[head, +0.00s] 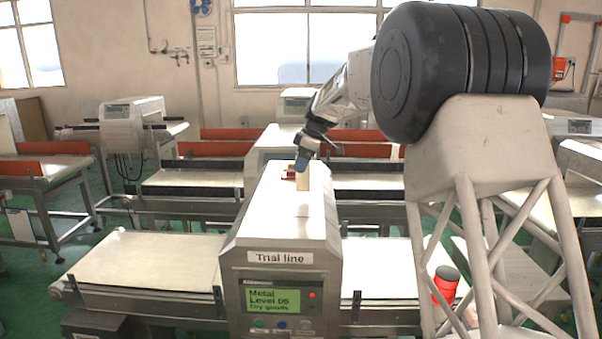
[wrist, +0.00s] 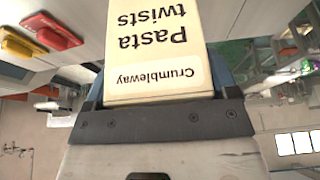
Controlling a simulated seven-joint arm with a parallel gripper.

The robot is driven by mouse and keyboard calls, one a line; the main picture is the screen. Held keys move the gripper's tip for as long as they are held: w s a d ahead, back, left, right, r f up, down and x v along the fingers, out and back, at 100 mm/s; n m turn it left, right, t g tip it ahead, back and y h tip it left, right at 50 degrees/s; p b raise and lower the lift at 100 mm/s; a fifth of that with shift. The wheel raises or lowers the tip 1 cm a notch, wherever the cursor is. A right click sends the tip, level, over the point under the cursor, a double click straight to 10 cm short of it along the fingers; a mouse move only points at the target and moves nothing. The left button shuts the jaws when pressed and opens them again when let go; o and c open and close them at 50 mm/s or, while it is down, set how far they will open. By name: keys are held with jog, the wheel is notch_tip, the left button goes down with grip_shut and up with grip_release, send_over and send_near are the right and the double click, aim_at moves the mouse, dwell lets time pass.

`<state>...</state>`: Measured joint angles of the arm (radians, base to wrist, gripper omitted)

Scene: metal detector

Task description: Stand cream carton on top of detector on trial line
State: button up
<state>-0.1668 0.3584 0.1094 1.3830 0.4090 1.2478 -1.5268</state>
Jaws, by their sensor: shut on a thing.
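The cream carton (wrist: 160,60), printed "Crumbleway Pasta twists", fills the middle of the wrist view, its lettering upside down there. My gripper (head: 302,162) is shut on it above the detector's top. In the head view the narrow carton (head: 303,181) hangs below my gripper, roughly upright. I cannot tell whether its base touches the top. The detector (head: 262,213) is a pale housing labelled "Trial line" with a green display reading "Metal Level 05 Dry goods". My fingers are partly hidden behind the carton in the wrist view.
A red item (wrist: 48,30) and a yellow item (wrist: 24,49) lie beside the carton; small red pieces (head: 289,173) show on the detector top. A conveyor belt (head: 150,258) runs through the detector. A red-and-black cylinder (head: 444,286) stands at right. The detector's near top is clear.

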jog(key=shift+f, duration=1.8)
jog(key=shift+f, duration=0.1)
jog(key=o, duration=0.9)
jog(key=v, duration=1.2)
jog(key=shift+d, duration=0.1)
